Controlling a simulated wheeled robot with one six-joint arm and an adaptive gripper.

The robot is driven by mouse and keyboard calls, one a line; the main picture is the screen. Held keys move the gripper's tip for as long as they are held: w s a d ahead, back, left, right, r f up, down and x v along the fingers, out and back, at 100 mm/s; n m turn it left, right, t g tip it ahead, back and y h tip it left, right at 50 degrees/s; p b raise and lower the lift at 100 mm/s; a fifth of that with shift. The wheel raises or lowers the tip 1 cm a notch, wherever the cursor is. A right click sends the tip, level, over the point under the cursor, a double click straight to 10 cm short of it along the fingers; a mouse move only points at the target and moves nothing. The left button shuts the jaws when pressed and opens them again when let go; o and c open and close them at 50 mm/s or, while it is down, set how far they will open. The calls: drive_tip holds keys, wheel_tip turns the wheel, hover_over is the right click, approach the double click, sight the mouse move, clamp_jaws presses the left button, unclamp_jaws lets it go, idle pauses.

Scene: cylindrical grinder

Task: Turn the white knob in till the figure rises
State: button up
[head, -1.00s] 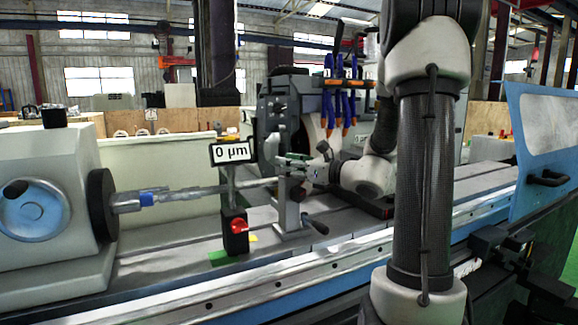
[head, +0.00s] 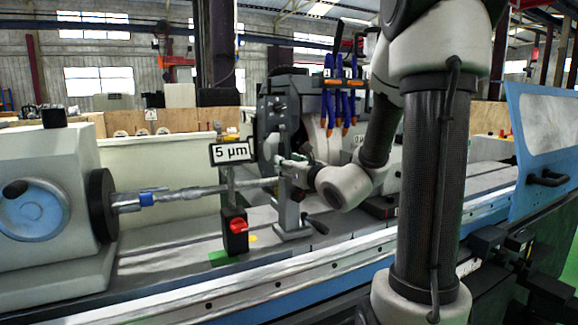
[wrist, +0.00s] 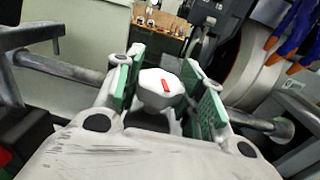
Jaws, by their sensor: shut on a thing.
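The white knob (wrist: 160,88), with a red mark on its face, sits between the green-padded fingers of my gripper (wrist: 163,95) in the wrist view. My gripper is shut on it. In the head view my gripper (head: 290,168) is at the grey upright stand on the machine bed, and it hides the knob there. The small display (head: 231,152) left of the stand reads 5 µm.
A long shaft (head: 205,191) runs from the headstock (head: 50,180) at left to the stand. A black block with a red knob (head: 237,226) stands below the display. The grinding wheel and blue-orange hoses (head: 340,95) are close behind my gripper.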

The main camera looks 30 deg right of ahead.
drive_tip(key=o, duration=1)
drive_tip(key=shift+o, duration=0.2)
wheel_tip(320, 180, up, 10)
